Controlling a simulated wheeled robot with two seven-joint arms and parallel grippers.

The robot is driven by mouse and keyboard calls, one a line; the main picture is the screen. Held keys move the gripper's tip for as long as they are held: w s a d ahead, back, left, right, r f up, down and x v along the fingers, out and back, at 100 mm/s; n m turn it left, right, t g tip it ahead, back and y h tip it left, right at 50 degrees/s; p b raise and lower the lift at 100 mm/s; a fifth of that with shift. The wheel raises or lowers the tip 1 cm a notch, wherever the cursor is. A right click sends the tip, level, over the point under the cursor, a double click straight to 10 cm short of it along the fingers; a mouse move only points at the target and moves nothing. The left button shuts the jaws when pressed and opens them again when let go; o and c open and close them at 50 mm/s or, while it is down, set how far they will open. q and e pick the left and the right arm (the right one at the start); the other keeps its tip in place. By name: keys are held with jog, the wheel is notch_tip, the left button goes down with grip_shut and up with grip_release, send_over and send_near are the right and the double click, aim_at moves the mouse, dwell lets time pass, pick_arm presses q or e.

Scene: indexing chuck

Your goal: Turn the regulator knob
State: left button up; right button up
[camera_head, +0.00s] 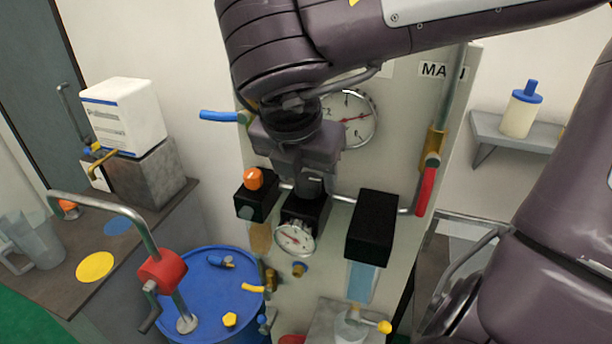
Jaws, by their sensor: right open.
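My right gripper (308,188) points down at the panel, open, with its fingers over the top of the middle black block (304,209). A round gauge (294,238) with a red needle sits on the front of this block. Whatever is between the fingers on top of the block, a knob perhaps, is hidden by the gripper. I cannot tell whether the fingers touch it. An orange knob (254,179) stands on the left black block (257,203), left of the gripper and apart from it. My left gripper is not in view.
A larger black block (371,228) with a clear blue bowl is close on the right. A big gauge (348,119) is behind my wrist. A red-handled lever (426,190) and blue lever (219,116) stick out. A blue drum (212,299) with a red-bodied pump (162,270) stands lower left.

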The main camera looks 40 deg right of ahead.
jog(key=shift+s+f, duration=0.1)
jog(key=shift+f, duration=0.1)
jog(key=shift+s+a+r, duration=0.1)
jog(key=shift+s+a, duration=0.05)
jog(key=c, duration=1)
jog(key=shift+n+t+b, duration=0.3)
jog(key=shift+n+b, duration=0.05)
jog(key=shift+n, duration=0.25)
jog(key=shift+n+t+y, duration=0.3)
jog(key=shift+n, duration=0.7)
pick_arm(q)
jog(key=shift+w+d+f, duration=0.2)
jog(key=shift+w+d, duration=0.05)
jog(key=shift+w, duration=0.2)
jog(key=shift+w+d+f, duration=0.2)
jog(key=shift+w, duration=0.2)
pick_arm(e)
jog(key=shift+n, duration=0.4)
